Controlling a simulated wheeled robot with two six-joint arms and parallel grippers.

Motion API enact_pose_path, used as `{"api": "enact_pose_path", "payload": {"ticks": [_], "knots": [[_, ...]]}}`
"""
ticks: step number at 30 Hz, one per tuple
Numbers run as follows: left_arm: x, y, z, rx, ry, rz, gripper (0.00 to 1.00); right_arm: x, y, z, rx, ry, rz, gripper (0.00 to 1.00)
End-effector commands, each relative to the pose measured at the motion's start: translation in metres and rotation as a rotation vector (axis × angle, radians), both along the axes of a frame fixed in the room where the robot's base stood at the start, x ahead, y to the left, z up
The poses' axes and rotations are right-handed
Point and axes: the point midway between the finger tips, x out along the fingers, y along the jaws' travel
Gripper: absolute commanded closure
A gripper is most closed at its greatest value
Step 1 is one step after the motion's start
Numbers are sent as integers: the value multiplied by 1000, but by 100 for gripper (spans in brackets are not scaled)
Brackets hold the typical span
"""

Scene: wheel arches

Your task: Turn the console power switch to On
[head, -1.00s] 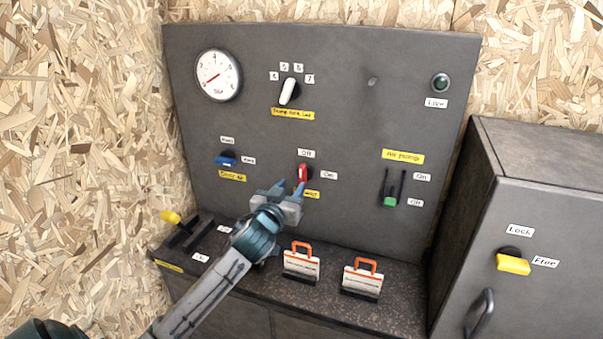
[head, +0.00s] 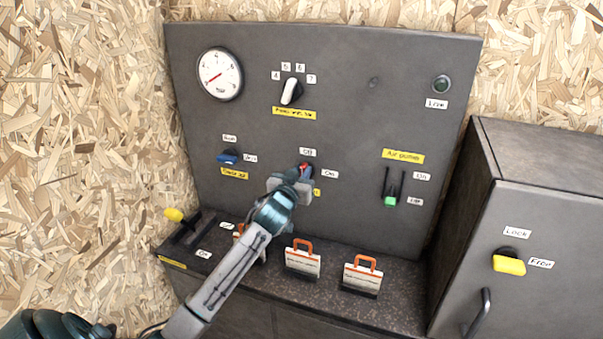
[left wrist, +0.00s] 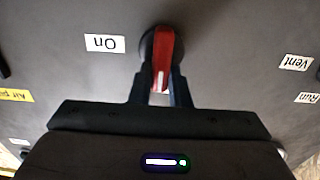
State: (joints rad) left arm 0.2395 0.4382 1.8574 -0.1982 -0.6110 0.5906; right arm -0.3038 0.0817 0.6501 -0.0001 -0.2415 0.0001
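The console power switch is a red handle (head: 304,165) on a dark round base, low in the middle of the grey panel. An "Off" label sits above it and an "On" label to its right. In the left wrist view the red handle (left wrist: 162,60) stands upright in the picture, with "On" to its left; it is not turned toward "On". My left gripper (head: 300,174) is at the switch, one finger on each side of the handle. In the left wrist view the fingers (left wrist: 161,88) look closed on it. My right gripper is not in view.
A blue switch (head: 229,157) is left of it, a white selector knob (head: 291,91) above, and a green-ended slider (head: 390,201) to the right. Orange-handled objects (head: 303,260) stand on the ledge below. A cabinet with a yellow latch (head: 509,265) is at the right.

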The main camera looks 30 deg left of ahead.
Motion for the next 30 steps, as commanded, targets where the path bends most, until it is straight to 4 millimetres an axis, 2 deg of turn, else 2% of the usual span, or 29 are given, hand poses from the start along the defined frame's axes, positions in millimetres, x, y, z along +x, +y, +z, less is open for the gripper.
{"api": "enact_pose_path", "payload": {"ticks": [14, 30], "knots": [[0, -2, 2, 80, 20, 1, 100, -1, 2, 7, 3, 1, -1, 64], [2, -9, 1, 530, 128, 0, 100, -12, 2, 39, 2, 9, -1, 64]]}}
